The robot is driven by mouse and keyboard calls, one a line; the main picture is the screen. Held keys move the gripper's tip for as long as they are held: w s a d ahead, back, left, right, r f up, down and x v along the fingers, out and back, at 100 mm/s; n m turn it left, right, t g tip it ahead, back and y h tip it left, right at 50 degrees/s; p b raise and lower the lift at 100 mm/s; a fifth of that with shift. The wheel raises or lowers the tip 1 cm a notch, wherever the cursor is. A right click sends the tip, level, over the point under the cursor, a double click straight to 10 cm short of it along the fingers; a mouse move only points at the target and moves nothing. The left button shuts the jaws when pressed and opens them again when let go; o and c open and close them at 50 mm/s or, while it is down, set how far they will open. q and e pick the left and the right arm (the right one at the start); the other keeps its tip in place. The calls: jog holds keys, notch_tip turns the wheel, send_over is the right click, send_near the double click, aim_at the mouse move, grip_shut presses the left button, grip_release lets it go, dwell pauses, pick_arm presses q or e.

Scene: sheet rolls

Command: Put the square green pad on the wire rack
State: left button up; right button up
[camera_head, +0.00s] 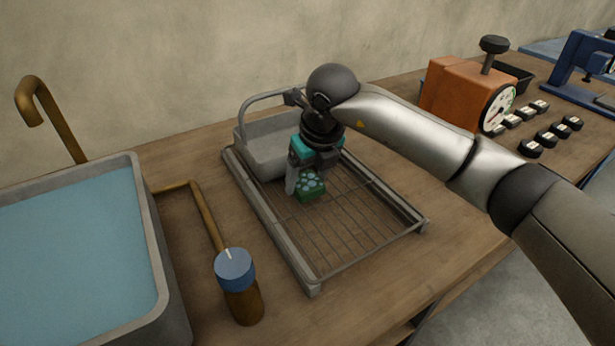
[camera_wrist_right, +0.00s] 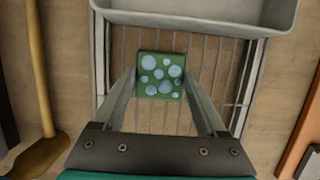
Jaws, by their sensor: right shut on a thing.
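The square green pad (camera_head: 310,186) has pale blue round spots on its face. My right gripper (camera_head: 305,186) is shut on it, over the wire rack (camera_head: 352,226). In the right wrist view the pad (camera_wrist_right: 160,76) sits between the two fingers of my right gripper (camera_wrist_right: 160,84), with the rack's wires (camera_wrist_right: 205,62) behind it. I cannot tell whether the pad touches the wires. My left gripper is not in view.
A grey tray (camera_head: 262,150) stands at the rack's back end. A water-filled basin (camera_head: 75,240) and a brown pipe with a blue cap (camera_head: 235,268) are on the left. An orange device with a dial (camera_head: 460,92) and several black-and-white pieces (camera_head: 530,146) are on the right. The rack's front part is clear.

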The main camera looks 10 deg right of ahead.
jog(key=o, duration=1.4)
jog(key=shift+c, duration=0.2)
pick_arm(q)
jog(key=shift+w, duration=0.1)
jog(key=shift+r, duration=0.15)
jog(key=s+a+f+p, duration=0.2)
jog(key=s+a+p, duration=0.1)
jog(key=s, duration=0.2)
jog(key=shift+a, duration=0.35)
pick_arm(e)
jog(key=v, duration=1.2)
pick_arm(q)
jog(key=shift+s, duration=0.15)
